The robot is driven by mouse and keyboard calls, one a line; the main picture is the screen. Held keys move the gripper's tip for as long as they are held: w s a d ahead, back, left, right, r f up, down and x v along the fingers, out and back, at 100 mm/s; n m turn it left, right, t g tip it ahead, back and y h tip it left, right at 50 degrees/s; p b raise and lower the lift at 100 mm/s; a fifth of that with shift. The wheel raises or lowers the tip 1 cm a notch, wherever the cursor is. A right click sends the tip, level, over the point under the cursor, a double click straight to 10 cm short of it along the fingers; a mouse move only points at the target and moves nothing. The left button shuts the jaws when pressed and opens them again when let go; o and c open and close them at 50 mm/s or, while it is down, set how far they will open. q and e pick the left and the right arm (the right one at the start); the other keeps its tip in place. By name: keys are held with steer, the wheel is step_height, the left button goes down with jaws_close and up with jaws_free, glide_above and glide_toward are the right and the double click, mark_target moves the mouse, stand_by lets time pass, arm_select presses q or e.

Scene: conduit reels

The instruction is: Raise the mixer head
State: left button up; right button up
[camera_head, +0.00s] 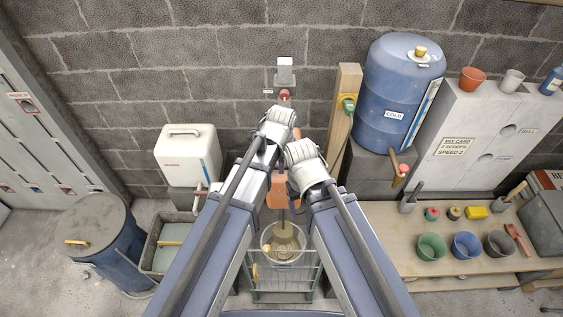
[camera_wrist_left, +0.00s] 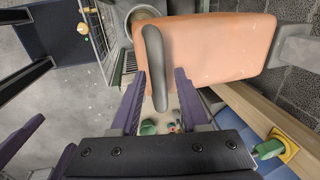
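The mixer head is orange. In the head view only small parts of it (camera_head: 277,190) show between my two arms. In the left wrist view its broad orange face (camera_wrist_left: 210,48) shows with a grey bar handle (camera_wrist_left: 160,60). My left gripper (camera_wrist_left: 160,88) has its two purple fingers spread apart, with the end of the handle between them; I cannot tell whether they touch it. In the head view my left gripper is hidden behind the arm. My right gripper is hidden there too. Purple parts at the wrist view's lower left may belong to it. A bowl (camera_head: 268,238) stands below the head.
A wire cage (camera_head: 285,282) stands at the bowl. A wooden post (camera_head: 341,125) with a green switch (camera_head: 348,104) and a blue barrel (camera_head: 392,100) stand to the right. A bench (camera_head: 405,240) holds small pots. A white container (camera_head: 188,157) and a grey-lidded bin (camera_head: 95,220) are left.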

arm_select(q)
steer(key=shift+o, duration=0.7)
steer(key=shift+f, duration=0.1)
arm_select(e)
steer(key=shift+f, duration=0.1)
